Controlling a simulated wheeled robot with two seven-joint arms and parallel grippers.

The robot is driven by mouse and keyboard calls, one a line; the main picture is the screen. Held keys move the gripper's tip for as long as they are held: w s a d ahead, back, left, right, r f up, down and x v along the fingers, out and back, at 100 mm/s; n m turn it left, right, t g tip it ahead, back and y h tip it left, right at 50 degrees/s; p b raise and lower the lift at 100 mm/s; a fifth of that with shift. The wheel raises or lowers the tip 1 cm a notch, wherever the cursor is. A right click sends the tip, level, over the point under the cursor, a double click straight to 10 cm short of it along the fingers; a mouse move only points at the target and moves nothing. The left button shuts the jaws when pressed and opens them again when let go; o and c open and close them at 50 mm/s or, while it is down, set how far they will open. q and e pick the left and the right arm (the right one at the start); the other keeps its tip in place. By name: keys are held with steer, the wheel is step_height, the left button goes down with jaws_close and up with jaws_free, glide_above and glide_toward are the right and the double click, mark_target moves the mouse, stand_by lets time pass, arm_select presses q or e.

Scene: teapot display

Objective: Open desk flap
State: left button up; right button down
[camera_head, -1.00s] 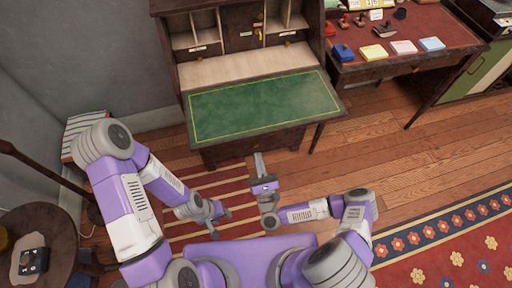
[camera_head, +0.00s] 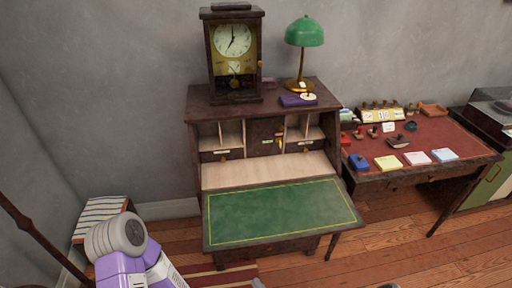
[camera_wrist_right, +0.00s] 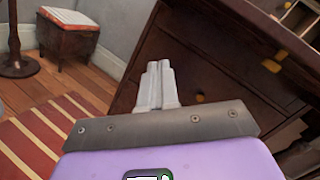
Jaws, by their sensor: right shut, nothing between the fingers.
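The desk flap (camera_head: 280,212) is folded down in front of the dark wooden desk (camera_head: 260,98), its green leather face with a gold border turned up. The pale interior and pigeonholes behind it are exposed. In the right wrist view, my right gripper (camera_wrist_right: 158,75) is shut and empty, its grey fingers in front of the dark desk's drawer fronts (camera_wrist_right: 225,62) with brass knobs. I cannot tell whether it touches the wood. Part of my left arm shows at the lower left of the head view; its gripper is out of frame.
A clock (camera_head: 233,55), a green lamp (camera_head: 304,32) and a purple item (camera_head: 298,100) stand on the desk top. A red-topped table (camera_head: 430,140) with stamps and note pads is to the right. A stool (camera_wrist_right: 68,33) stands at left in the wrist view.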

steer(key=s+d+n+g+h+p, duration=0.3)
steer(key=s+d+n+g, duration=0.1)
steer(key=n+g, duration=0.3)
steer(key=s+d+r+n+g+h+p, duration=0.1)
steer(key=s+d+n+g+h+p, duration=0.2)
steer(key=s+n+g, duration=0.4)
steer(key=d+n+g, duration=0.1)
steer(key=n, duration=0.3)
steer(key=shift+d+r, duration=0.25)
steer(key=shift+r, duration=0.05)
steer(key=c, duration=1.7)
jaws_free()
steer(key=shift+s+d+r+n, duration=0.1)
steer(key=shift+s+r+n, duration=0.1)
steer(key=shift+n, duration=0.1)
steer(key=o, duration=0.6)
steer(key=shift+s, duration=0.1)
